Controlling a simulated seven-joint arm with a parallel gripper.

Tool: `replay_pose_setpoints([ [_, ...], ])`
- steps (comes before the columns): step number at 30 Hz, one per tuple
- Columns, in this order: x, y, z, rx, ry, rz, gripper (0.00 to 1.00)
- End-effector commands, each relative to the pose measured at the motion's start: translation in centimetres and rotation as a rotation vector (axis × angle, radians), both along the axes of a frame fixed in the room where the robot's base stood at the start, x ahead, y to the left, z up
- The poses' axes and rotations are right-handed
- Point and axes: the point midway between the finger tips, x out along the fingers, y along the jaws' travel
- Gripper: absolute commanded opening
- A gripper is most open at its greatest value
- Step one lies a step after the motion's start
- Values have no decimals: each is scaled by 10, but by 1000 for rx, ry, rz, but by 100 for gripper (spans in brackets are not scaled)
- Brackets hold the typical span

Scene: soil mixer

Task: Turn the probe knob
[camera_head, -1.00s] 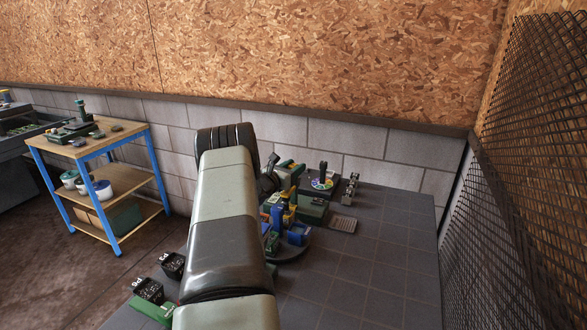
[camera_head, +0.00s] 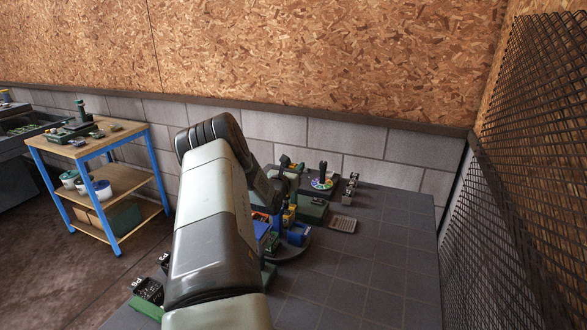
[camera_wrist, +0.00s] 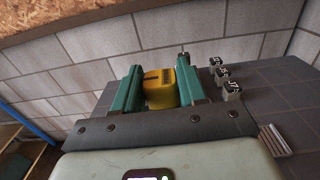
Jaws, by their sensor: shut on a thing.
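In the wrist view my gripper (camera_wrist: 160,74) has two green fingers, shut on a yellow block (camera_wrist: 160,90) with a dark mark near its top. I cannot tell whether this block is the probe knob or part of it. In the head view my arm covers much of the work area, and the fingers cannot be made out clearly. To the right of my arm stands a cluster of blue, yellow and green parts on a dark round base (camera_head: 292,246). No probe knob can be identified for certain there.
A grey ribbed tray (camera_head: 342,224) lies right of the cluster. A disc with coloured spots (camera_head: 322,184) and small metal blocks (camera_head: 350,187) stand near the block wall. The dark tabletop (camera_head: 365,275) is clear at front right. A blue-legged cart (camera_head: 100,180) stands left.

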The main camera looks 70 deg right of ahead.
Motion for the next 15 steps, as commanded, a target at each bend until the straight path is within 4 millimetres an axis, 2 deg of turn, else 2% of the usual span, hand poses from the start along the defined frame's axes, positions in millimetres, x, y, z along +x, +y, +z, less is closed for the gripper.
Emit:
replay_pose_setpoints([
  [2, 1, 0, 1, -2, -1, 1, 11],
  [3, 1, 0, 1, -2, -1, 1, 47],
  [6, 1, 0, 1, -2, 0, 1, 62],
  [15, 0, 0, 2, -2, 0, -1, 62],
])
